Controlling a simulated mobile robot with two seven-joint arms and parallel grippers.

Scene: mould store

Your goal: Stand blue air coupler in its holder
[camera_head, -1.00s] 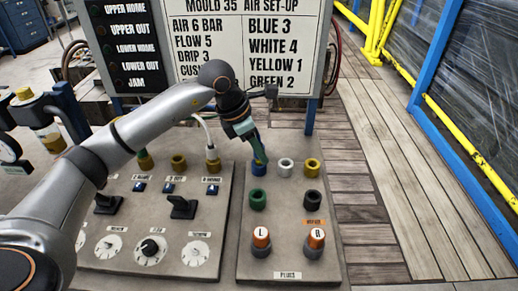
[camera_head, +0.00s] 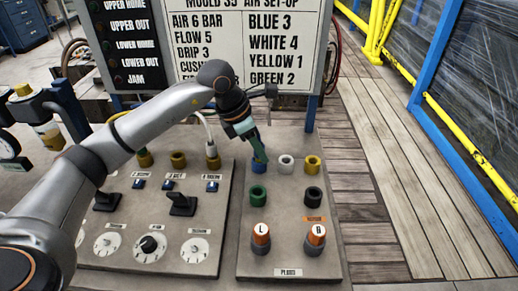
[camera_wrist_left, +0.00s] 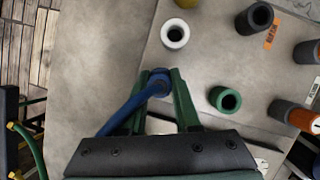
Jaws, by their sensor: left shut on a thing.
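My left gripper (camera_head: 253,145) is over the blue ring-shaped holder (camera_head: 258,167) at the back left of the plugs panel. In the left wrist view, the green fingers of the left gripper (camera_wrist_left: 160,78) are closed around the blue air coupler (camera_wrist_left: 159,84). A blue hose-like length (camera_wrist_left: 128,108) runs from it to the lower left, partly behind a finger. The fingertips are at or just above the holder, which they partly hide. I cannot tell whether the coupler is inside the holder or only over it. My right gripper is not in view.
Beside the blue holder are a white ring (camera_head: 286,164) and a yellow ring (camera_head: 312,165). A green ring (camera_head: 258,193) and a black ring (camera_head: 312,195) stand in front, then two orange-topped knobs (camera_head: 261,239). A switch panel (camera_head: 165,225) lies left. A sign (camera_head: 248,45) stands behind.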

